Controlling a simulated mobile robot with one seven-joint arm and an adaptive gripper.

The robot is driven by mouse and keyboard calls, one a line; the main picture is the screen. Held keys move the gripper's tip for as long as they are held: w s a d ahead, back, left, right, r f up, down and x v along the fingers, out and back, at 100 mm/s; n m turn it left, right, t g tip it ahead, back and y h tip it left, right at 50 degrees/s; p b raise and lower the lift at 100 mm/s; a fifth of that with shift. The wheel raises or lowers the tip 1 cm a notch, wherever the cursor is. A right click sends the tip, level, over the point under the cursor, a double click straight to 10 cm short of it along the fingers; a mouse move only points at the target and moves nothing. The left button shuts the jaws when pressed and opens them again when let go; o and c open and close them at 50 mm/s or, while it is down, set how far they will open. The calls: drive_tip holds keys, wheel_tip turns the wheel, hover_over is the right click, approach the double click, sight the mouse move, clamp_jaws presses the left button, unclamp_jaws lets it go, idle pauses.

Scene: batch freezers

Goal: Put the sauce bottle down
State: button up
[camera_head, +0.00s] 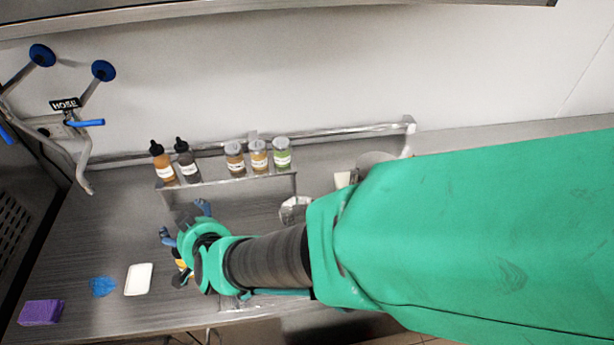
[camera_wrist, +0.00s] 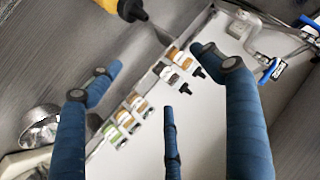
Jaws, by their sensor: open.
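A yellow-orange bottle with a black tip (camera_wrist: 128,8) shows at the top edge of the wrist view, cut off by the frame and outside my fingers. In the head view a yellow and black thing (camera_head: 181,264) shows beside my wrist, mostly hidden; it may be the same bottle. An orange sauce bottle (camera_head: 163,167) and a dark sauce bottle (camera_head: 187,166), both black-capped, stand upright on the small metal shelf (camera_head: 225,181). My gripper (camera_head: 185,223) is open and empty over the counter in front of the shelf; its blue fingers are spread in the wrist view (camera_wrist: 155,58).
Several labelled jars (camera_head: 258,157) stand at the shelf's right. A metal bowl (camera_head: 295,209) is right of my gripper. A white rectangular item (camera_head: 139,279), a blue item (camera_head: 103,286) and a purple block (camera_head: 41,312) lie at the left. Pipes (camera_head: 88,165) rise at the back left.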

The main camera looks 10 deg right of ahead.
drive_tip(key=d+r+g, duration=0.2)
drive_tip(key=d+r, duration=1)
drive_tip(key=d, duration=0.5)
drive_tip(key=s+d+r+m+g+h, duration=0.1)
drive_tip(key=s+d+r+h, duration=0.1)
drive_tip(key=s+d, duration=0.5)
drive_tip(key=s+d+r+m+g+h, duration=0.1)
drive_tip(key=s+d, duration=0.7)
drive_tip(key=d, duration=0.8)
drive_tip(key=r+h, duration=0.1)
drive_tip(key=h, duration=0.1)
drive_tip(key=shift+s+d+r+h, duration=0.2)
drive_tip(key=shift+d+r+h, duration=0.1)
drive_tip(key=shift+d, duration=0.1)
drive_tip(key=shift+f, duration=0.1)
drive_tip(key=shift+f+b, duration=0.55)
drive_tip(key=shift+c, duration=1)
